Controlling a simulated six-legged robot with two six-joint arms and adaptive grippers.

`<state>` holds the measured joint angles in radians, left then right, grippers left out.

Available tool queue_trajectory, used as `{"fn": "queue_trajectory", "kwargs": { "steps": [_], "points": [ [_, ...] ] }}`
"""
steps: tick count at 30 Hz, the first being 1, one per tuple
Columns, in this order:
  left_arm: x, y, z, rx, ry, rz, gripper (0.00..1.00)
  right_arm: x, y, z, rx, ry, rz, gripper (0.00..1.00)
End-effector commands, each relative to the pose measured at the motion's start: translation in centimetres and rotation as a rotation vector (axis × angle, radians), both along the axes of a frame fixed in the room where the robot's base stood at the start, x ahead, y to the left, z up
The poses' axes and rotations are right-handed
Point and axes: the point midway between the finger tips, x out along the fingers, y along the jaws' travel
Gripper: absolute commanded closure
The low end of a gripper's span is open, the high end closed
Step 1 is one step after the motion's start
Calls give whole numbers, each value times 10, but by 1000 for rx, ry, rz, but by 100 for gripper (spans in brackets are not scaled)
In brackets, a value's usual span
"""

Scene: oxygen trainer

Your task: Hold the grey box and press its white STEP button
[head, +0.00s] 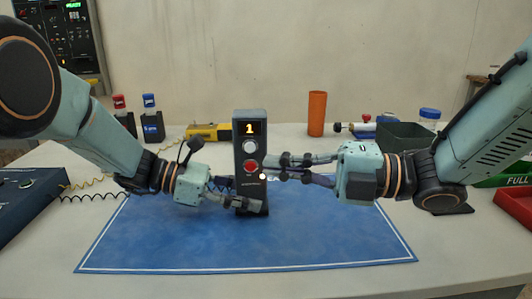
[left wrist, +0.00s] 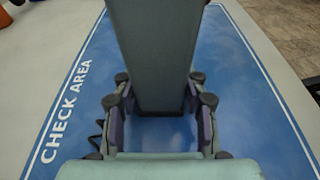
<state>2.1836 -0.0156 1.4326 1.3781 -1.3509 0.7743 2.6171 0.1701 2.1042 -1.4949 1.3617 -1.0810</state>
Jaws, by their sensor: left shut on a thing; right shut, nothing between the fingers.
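The grey box (head: 250,122) stands upright over the blue mat, its front facing me. Its display shows a yellow 1. Below are a round white button (head: 250,146) and a red button (head: 250,166); the labels are too small to read. My left gripper (head: 247,196) is shut around the box's lower part; the left wrist view shows the box (left wrist: 158,50) between its fingers (left wrist: 160,102). My right gripper (head: 274,167) is shut and empty, its tips at the box's right edge, lower than the white button. A small white spot shows there; I cannot tell whether they touch.
The blue mat (head: 330,240) has free room in front. Behind stand a yellow device (head: 208,132), red and blue bottles at left, an orange cylinder (head: 317,113) and a dark grey bin (head: 402,136). A blue panel (head: 30,195) is at left, red and green bins at right.

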Motion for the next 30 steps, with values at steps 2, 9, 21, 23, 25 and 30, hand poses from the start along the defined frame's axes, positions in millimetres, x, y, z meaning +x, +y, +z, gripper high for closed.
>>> {"fn": "queue_trajectory", "kwargs": {
  "steps": [2,9,21,23,25,30],
  "points": [
    [0,0,1,-1,-1,1,75,2,9,-1,-6,1,2,100],
    [0,0,1,-1,-1,1,75,20,23,0,0,-2,-1,100],
    [0,0,1,-1,-1,1,75,46,22,0,0,0,-2,100],
    [0,0,1,-1,-1,1,75,46,22,0,0,0,-2,100],
    [0,0,1,-1,-1,1,75,46,22,0,0,0,-2,100],
    [0,0,1,-1,-1,1,75,47,22,0,0,0,-2,100]
  ]
}}
